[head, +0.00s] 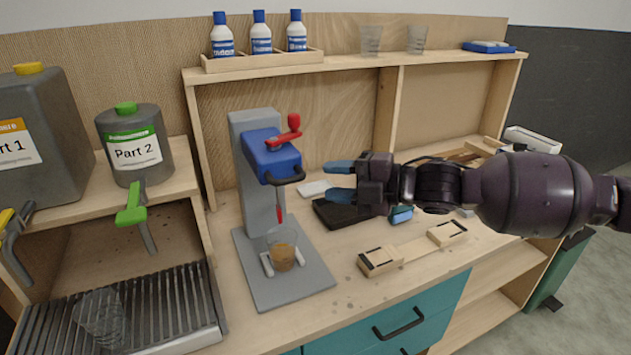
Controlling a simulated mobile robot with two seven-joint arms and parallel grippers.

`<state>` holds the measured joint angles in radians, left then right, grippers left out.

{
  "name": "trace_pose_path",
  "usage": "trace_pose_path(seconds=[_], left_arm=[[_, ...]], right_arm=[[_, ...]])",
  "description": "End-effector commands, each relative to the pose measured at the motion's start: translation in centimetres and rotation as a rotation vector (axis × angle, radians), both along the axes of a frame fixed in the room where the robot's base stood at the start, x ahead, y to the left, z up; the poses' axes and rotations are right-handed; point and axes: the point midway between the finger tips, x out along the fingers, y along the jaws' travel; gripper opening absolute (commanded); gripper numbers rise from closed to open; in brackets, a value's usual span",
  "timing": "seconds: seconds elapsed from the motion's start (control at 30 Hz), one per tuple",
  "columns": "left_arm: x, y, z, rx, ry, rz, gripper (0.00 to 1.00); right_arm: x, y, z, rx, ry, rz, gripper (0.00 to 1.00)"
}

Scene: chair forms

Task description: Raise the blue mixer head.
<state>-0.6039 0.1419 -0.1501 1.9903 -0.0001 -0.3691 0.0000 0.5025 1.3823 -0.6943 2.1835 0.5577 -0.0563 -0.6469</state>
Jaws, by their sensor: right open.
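The blue mixer head (272,157) sits on a grey upright column (262,205) with a grey base plate (282,290). It has a black handle (287,179) at its front and a red lever (287,133) on top. A red stirrer (280,207) hangs below it, above a clear cup (283,250) with brown liquid on the base. My right gripper (333,181) is open and empty, to the right of the head and apart from it, its blue fingers pointing left towards the handle. My left gripper is not in view.
A black pad (343,213) lies below my right gripper, and a wooden fixture (412,249) stands on the counter in front. Containers Part 1 (45,140) and Part 2 (134,144) stand at left. A shelf (350,66) with bottles (261,38) spans the back.

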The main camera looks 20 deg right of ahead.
Motion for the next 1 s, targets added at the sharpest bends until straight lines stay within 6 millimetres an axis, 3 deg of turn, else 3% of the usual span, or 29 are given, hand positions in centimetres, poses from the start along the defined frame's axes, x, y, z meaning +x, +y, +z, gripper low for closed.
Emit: trace_pose_path(seconds=[0.3,1.0], left_arm=[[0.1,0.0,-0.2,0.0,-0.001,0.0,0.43],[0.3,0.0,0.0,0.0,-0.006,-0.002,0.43]], right_arm=[[-1.2,-1.2,0.2,0.0,0.0,0.001,0.4],[-0.9,-1.5,0.0,0.032,0.06,-0.029,0.4]])
